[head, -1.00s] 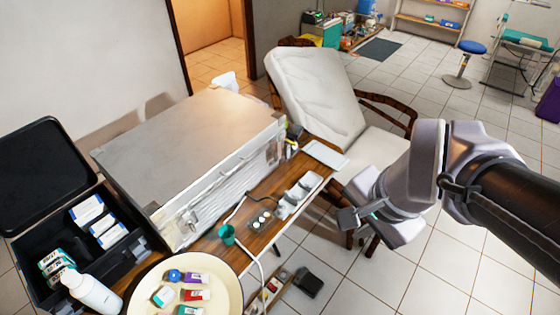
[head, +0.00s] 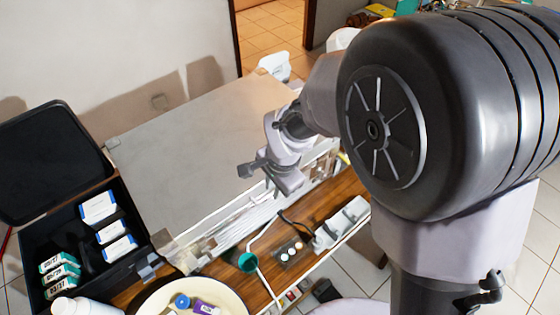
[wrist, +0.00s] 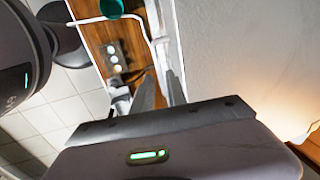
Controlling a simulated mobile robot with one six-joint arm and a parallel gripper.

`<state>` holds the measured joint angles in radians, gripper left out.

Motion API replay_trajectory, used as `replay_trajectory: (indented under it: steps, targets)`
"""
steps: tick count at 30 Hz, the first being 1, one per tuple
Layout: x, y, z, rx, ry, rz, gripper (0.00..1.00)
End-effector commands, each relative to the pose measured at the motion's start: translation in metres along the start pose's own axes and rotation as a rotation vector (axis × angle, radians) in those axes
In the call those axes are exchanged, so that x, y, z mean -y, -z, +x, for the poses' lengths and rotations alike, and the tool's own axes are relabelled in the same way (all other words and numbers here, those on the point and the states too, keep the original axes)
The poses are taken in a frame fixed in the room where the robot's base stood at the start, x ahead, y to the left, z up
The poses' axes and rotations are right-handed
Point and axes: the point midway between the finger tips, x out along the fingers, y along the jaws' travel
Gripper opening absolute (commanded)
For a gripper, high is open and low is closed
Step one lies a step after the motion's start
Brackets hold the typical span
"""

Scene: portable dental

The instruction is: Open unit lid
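The dental unit is a large grey metal case (head: 190,225) on a wooden table, its flat lid (head: 190,140) down. Its front side carries white fittings and tubing. My gripper (head: 258,180) is over the front edge of the lid, toward its right half, fingers pointing down and toward the left. The fingers look apart, with nothing seen between them. In the wrist view, my gripper (wrist: 160,92) is near the unit's front edge, with the grey lid (wrist: 235,60) to the right. Whether the fingers touch the lid cannot be told.
A black open case (head: 130,255) with boxes stands left of the unit. A cream round tray (head: 235,300) with small items, a green cup (head: 248,262) and a panel with round knobs (head: 290,252) sit in front. My arm hides the room at right.

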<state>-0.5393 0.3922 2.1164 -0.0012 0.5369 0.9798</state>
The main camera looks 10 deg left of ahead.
Motion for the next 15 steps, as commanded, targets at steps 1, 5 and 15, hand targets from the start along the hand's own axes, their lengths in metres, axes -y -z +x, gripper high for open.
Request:
replay_trajectory:
  steps: [1,5,15]
  targets:
    - [-0.0001,0.0001,0.0037,0.0,0.0,0.0,0.18]
    - [0.0001,0.0002,0.0059,0.0,0.0,0.0,0.18]
    - [0.0,0.0002,0.0052,0.0,0.0,0.0,0.0]
